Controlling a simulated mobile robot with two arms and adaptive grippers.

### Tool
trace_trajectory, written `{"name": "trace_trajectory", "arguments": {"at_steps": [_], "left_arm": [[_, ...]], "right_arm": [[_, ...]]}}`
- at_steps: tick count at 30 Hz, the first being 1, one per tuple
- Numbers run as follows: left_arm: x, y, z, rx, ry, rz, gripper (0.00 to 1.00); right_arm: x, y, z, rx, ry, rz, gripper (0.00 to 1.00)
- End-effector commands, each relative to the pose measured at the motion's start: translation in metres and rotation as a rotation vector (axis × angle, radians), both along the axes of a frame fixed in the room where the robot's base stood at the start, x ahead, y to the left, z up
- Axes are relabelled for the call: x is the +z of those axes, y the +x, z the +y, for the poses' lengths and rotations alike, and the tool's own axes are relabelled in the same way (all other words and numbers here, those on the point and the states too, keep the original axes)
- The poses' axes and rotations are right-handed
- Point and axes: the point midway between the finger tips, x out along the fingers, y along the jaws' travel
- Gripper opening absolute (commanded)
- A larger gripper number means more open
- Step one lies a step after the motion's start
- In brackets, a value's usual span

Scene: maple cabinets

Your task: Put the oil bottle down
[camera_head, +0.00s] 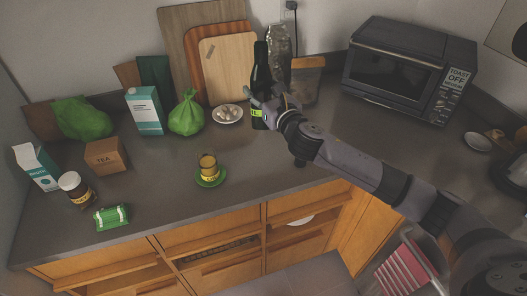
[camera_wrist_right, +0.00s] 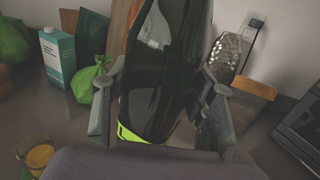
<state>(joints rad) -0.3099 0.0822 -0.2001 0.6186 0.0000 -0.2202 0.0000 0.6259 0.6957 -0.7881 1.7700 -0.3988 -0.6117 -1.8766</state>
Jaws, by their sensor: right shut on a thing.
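The oil bottle (camera_head: 260,68) is dark green with a bright yellow-green label and stands upright near the back of the counter, in front of the cutting boards. My right gripper (camera_head: 268,102) is shut around its body. In the right wrist view the bottle (camera_wrist_right: 160,70) fills the middle, with a finger of the right gripper (camera_wrist_right: 160,105) on each side. The bottle's base is partly hidden by the gripper, so I cannot tell whether it touches the counter (camera_head: 262,160). My left gripper is out of view.
A plate of eggs or mushrooms (camera_head: 227,114) and a green bag (camera_head: 187,113) stand left of the bottle. A jar (camera_head: 306,80) and a toaster oven (camera_head: 408,68) stand to the right.

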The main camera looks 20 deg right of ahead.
Motion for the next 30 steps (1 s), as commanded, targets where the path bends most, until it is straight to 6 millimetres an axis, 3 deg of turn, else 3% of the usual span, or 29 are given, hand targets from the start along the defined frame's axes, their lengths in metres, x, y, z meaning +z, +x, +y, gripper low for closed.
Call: {"name": "trace_trajectory", "arguments": {"at_steps": [3, 6, 12, 19, 25, 30], "left_arm": [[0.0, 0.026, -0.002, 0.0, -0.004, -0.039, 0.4], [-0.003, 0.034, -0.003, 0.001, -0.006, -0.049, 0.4], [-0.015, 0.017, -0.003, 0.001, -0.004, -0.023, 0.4], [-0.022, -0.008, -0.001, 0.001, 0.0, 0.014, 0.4], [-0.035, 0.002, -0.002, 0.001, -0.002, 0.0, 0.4], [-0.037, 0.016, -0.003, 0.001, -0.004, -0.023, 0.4]], "right_arm": [[-0.035, -0.001, 0.001, -0.001, 0.003, 0.005, 0.04], [-0.062, -0.001, 0.001, 0.0, 0.003, 0.005, 0.04], [-0.107, 0.0, 0.001, 0.0, 0.004, 0.0, 0.04], [-0.127, 0.0, 0.0, 0.0, 0.002, -0.004, 0.04], [-0.16, 0.0, 0.001, 0.0, 0.005, -0.001, 0.04], [-0.168, 0.0, 0.001, 0.001, 0.002, -0.004, 0.04]]}}
